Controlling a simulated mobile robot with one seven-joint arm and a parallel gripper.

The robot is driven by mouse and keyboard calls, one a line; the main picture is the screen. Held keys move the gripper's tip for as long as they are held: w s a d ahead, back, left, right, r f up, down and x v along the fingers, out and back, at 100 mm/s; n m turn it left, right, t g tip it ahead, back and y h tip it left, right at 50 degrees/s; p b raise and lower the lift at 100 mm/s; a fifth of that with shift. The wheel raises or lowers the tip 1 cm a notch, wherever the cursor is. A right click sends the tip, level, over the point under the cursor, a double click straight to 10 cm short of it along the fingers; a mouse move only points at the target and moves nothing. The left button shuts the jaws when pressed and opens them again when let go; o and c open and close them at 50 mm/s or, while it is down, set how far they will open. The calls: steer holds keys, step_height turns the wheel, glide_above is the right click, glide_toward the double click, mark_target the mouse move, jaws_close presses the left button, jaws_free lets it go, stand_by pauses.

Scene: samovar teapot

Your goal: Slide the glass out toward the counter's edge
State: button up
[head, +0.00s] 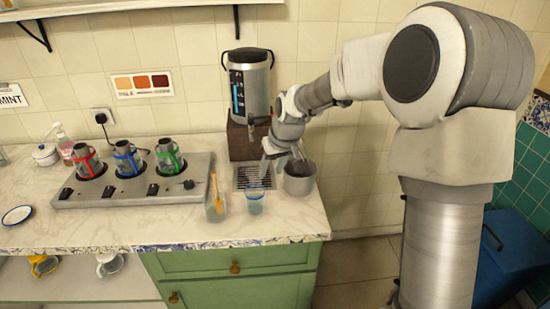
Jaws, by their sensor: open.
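A small clear glass (255,203) with a bluish tint stands upright on the counter, just in front of the drip grille. My gripper (273,166) is open and empty, pointing down above and behind the glass, beside the samovar's tap. It looks apart from the glass. The counter's front edge (200,246) lies a short way in front of the glass, with bare marble between.
A metal pot (299,181) stands close to the right of the glass, and a clear container with an orange stirrer (215,206) to its left. The samovar (250,85) is behind. A burner plate (120,189) with several coloured-handled pots takes up the left.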

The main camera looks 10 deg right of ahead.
steer(key=shift+v, duration=2.2)
steer(key=s+d+r+m+h, duration=0.1)
steer(key=s+d+r, duration=0.1)
steer(key=s+r, duration=0.35)
steer(key=s+d+r+m+h, duration=0.1)
steer(key=s+d+r, duration=0.15)
steer(key=s, duration=0.65)
steer(key=s+d+m+t, duration=0.1)
steer(key=s+d, duration=0.1)
steer(key=s, duration=1.3)
steer(key=shift+d+r+m+p, duration=0.25)
steer(key=shift+d+m+p, duration=0.05)
steer(key=shift+d, duration=0.1)
